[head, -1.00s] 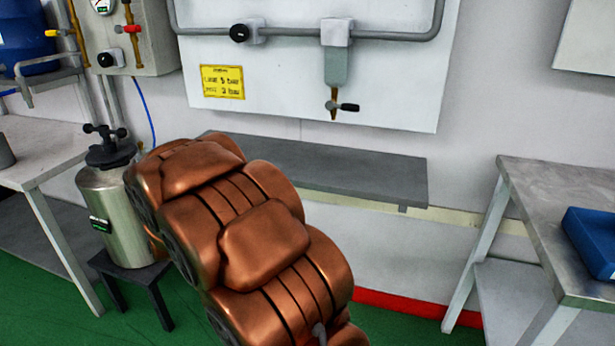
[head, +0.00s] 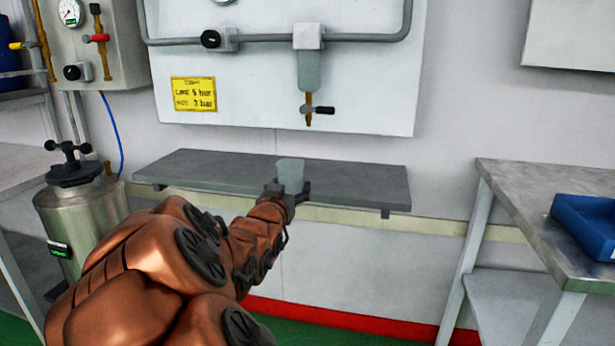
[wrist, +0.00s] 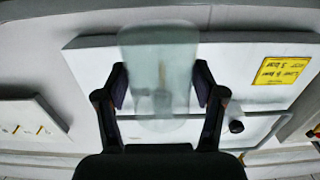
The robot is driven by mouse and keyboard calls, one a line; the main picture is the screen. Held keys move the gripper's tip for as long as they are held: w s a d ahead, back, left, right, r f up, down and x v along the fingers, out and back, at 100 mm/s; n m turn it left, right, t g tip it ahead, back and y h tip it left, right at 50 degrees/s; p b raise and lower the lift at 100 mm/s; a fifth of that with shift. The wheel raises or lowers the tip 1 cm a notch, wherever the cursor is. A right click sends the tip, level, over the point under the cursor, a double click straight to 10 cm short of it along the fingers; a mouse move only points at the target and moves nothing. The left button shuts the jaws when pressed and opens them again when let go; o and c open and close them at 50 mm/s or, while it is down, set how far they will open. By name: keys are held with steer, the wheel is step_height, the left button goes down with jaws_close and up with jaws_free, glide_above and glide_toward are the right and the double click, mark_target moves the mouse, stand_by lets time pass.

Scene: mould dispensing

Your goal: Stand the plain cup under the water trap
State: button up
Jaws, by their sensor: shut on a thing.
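A plain translucent pale cup (head: 290,173) is held upright in my gripper (head: 288,190) just over the front part of the grey wall shelf (head: 365,188). I cannot tell whether its base touches the shelf. The wrist view shows the cup (wrist: 160,60) between the two dark fingers of my gripper (wrist: 160,92), which are shut on it. The water trap (head: 311,72), a grey-green bowl with a brass drain and black lever, hangs on the white wall panel above the shelf. In the head view the cup is below the trap and slightly left of it.
A steel pressure vessel (head: 85,215) stands at left beneath a gauge box (head: 95,45). A steel table (head: 520,205) with a blue tray (head: 585,225) stands at right. A yellow sign (head: 194,94) is on the panel. The shelf is otherwise clear.

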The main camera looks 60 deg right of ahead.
steer(key=shift+w+d+r+p, duration=0.1)
steer(key=shift+d+r+p, duration=0.2)
steer(key=shift+d+p, duration=0.15)
steer(key=p+x, duration=0.2)
steer(key=p, duration=0.1)
steer(key=shift+w+d, duration=0.15)
steer(key=p+x, duration=0.1)
steer(key=x, duration=0.3)
steer(key=p+x, duration=0.2)
steer(key=x, duration=0.3)
steer(key=p+x, duration=0.1)
steer(key=x, duration=0.4)
steer(key=shift+d+f, duration=0.1)
steer(key=shift+f, duration=0.2)
steer(key=shift+w+d+f, duration=0.1)
steer(key=shift+d+f, duration=0.05)
steer(key=shift+d, duration=0.05)
steer(key=shift+a, duration=0.1)
steer(key=shift+f, duration=0.15)
